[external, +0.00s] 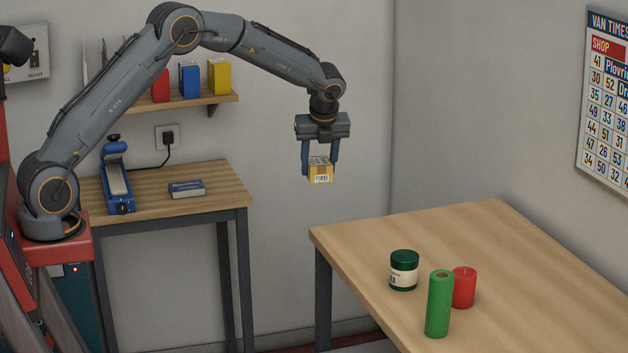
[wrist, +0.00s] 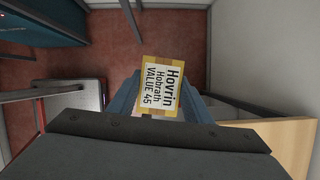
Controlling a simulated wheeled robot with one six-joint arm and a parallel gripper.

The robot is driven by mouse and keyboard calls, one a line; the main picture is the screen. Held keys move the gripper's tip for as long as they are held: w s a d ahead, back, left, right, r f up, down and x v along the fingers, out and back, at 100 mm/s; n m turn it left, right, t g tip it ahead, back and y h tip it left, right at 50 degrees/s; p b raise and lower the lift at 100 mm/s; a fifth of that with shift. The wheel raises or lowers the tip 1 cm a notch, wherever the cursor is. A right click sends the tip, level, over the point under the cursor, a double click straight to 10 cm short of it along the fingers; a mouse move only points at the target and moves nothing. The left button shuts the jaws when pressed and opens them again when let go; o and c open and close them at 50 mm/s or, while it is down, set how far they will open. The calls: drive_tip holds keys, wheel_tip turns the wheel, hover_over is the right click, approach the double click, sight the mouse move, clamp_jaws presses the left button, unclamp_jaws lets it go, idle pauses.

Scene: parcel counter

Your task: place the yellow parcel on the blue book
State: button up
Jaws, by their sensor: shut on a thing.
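The yellow parcel (external: 320,172) is a small box with a white label. It hangs in the air between the blue fingers of my gripper (external: 320,163), which is shut on it. In the wrist view the parcel (wrist: 161,86) shows a printed label, with red floor far below it. A small flat blue thing with pale sides (external: 187,189), which looks like the blue book, lies on the small side table at the left. It is well to the left of my gripper and lower, and its top looks bare.
The side table (external: 225,181) also holds a blue device (external: 117,181) beside the book. A shelf (external: 222,98) with several coloured boxes is above it. The large table (external: 500,225) at the right holds a dark green jar (external: 404,271), a green cylinder (external: 439,306) and a red candle (external: 464,289).

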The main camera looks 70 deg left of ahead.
drive_tip(key=s+a+f, duration=0.1)
drive_tip(key=s+a, duration=0.4)
drive_tip(key=a, duration=0.8)
drive_tip(key=n+b, duration=0.1)
drive_tip(key=n, duration=0.1)
hover_over(186, 183)
drive_tip(key=d, duration=0.2)
wheel_tip(186, 183, down, 2)
drive_tip(key=shift+g, duration=0.3)
wheel_tip(186, 183, down, 10)
drive_tip(key=shift+f+p, duration=0.1)
drive_tip(key=shift+p, duration=0.95)
drive_tip(key=o, duration=1.2)
drive_tip(key=shift+f, duration=0.1)
drive_tip(key=shift+c, duration=0.2)
